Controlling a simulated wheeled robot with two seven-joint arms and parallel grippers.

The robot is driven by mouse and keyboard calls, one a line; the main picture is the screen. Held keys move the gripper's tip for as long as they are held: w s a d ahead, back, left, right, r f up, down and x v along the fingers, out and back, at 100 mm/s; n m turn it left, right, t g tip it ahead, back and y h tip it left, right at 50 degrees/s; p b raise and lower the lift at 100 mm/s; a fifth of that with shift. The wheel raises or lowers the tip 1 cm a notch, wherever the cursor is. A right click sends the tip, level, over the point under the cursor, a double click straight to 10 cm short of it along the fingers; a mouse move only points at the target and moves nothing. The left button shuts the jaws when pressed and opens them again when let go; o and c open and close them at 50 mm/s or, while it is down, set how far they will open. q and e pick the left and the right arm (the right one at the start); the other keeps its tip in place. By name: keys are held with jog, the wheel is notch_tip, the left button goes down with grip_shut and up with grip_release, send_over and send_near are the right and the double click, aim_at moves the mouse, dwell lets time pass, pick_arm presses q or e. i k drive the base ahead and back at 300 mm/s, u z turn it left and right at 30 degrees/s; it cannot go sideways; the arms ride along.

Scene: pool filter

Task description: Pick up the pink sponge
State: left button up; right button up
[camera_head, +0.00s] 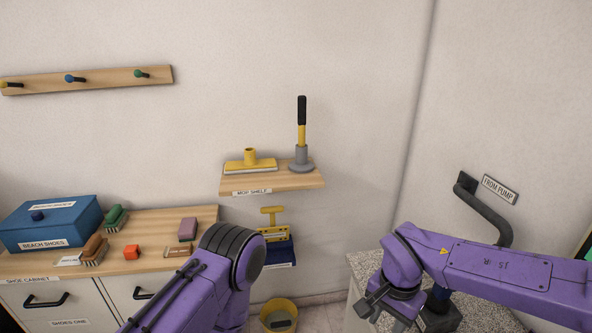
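The pink sponge (187,229), a small dusky-pink block, sits on the wooden top of the shoe cabinet (152,222), near its right end. It appears upright and untouched. My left arm rises from the bottom just to the right of the sponge, its bend close to it in the picture. My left gripper is out of view. My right gripper (383,304) points down at the lower right, by the grey speckled counter and far from the sponge. Its fingers are small and dark, and I cannot tell whether they are open.
A mop shelf (271,181) is on the wall to the right. A yellow bucket (279,314) stands on the floor. A dark pipe (488,214) is at right.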

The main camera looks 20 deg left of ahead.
aim_at(189, 226)
jog(key=u, duration=0.9)
jog(key=i, duration=0.8)
jog(key=u, duration=0.8)
jog(key=i, duration=0.8)
jog(key=u, duration=0.2)
